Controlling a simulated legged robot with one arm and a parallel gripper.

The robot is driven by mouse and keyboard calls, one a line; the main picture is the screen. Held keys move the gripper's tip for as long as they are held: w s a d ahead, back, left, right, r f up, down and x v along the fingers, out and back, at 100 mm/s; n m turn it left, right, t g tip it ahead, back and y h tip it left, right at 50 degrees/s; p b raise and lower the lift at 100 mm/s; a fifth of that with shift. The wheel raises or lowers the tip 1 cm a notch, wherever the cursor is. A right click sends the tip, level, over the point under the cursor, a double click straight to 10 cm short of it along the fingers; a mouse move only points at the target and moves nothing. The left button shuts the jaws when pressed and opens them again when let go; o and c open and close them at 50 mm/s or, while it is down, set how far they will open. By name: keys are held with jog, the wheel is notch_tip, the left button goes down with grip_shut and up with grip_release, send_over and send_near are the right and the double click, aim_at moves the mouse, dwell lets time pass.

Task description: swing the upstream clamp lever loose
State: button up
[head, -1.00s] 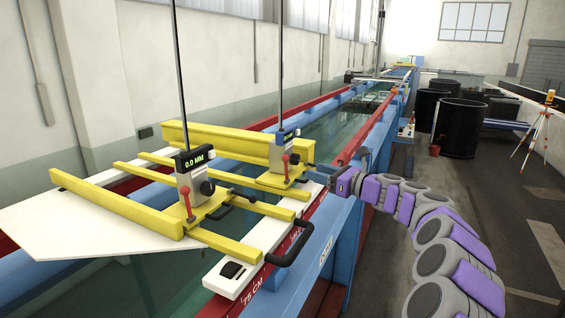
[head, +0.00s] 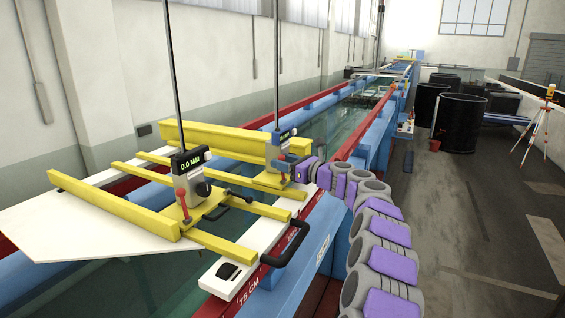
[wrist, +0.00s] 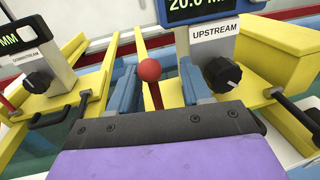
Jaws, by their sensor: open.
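The upstream clamp lever, a red ball (wrist: 149,70) on a short red stem, stands upright between my two blue-grey fingers in the wrist view. My gripper (wrist: 160,82) is open around it, with visible space on both sides; I cannot tell whether either finger touches. The grey gauge marked UPSTREAM (wrist: 213,30) with a black dial knob (wrist: 222,74) is just right of the lever. In the head view my gripper (head: 291,168) reaches the far gauge (head: 280,149) from the right, partly hiding its base and lever.
The downstream gauge (head: 188,172) has its own red lever (head: 183,204) and stands nearer on the yellow carriage. A black handle (head: 288,245) sticks out on the carriage's right side. Yellow beams (head: 200,138) lie beyond. The floor (head: 470,225) to the right is open.

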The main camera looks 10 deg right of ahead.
jog(key=shift+d, duration=0.15)
jog(key=shift+a, duration=0.8)
jog(key=c, duration=0.4)
jog(key=shift+c, duration=0.8)
jog(key=shift+d, duration=0.2)
grip_shut()
